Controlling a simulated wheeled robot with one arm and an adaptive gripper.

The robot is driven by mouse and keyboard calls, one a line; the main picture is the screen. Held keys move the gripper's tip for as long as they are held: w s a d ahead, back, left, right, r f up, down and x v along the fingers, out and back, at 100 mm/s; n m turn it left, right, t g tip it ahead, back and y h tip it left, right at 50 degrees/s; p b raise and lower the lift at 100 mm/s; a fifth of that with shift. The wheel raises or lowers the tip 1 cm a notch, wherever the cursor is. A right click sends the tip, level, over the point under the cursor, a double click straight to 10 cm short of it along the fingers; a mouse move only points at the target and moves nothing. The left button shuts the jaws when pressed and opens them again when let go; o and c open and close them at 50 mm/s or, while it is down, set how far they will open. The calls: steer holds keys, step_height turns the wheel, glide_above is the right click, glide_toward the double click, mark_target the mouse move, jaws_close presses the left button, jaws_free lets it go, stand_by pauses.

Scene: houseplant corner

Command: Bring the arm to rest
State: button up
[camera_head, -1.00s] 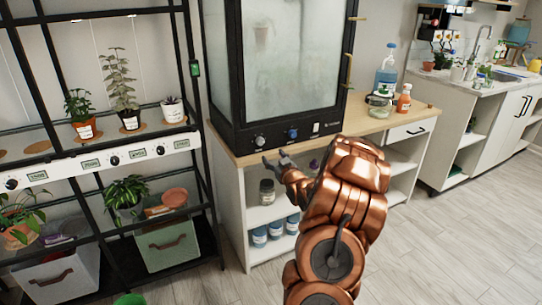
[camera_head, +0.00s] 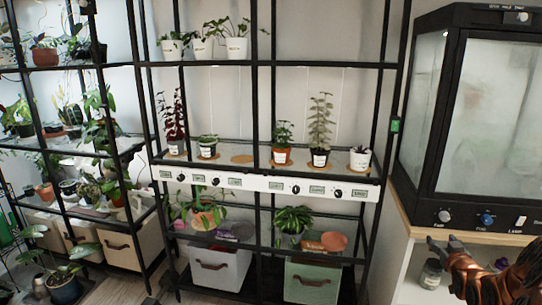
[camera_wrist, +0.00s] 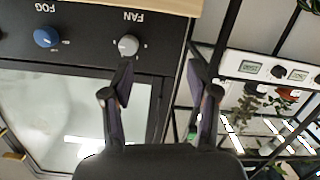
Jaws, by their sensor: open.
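My gripper (camera_wrist: 158,85) shows in the wrist view with its two dark fingers spread apart and nothing between them. I cannot tell the exact gap between the fingers and the panel.
A black shelf rack with potted plants and a white control strip (camera_head: 270,184) fills the middle. A green bin (camera_head: 312,283) and a white bin (camera_head: 219,270) stand on its low level. A jar (camera_head: 431,273) sits under the counter. Another plant rack stands left.

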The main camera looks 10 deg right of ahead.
steer(key=s+a+f+n+g+y, duration=0.15)
steer(key=s+a+g, duration=0.35)
steer(key=a, duration=0.8)
steer(key=s+a+g+y, duration=0.2)
steer(key=s+a+g, duration=0.25)
steer(key=a, duration=0.85)
steer(key=s+a+r+g+y, duration=0.1)
steer(key=s+a+g, duration=0.2)
steer(key=s+a, duration=0.55)
steer(key=s+a+r+g, duration=0.1)
steer(key=s+a+g, duration=0.2)
steer(key=s, duration=1)
steer(key=s+a+r+g+y, duration=0.1)
steer(key=s+a+r+g, duration=0.15)
steer(key=s+a, duration=0.6)
step_height(320, 180, up, 15)
steer(key=s+d+t+p, duration=0.1)
steer(key=d+p, duration=0.1)
steer(key=p, duration=1.3)
steer(key=shift+d, duration=0.3)
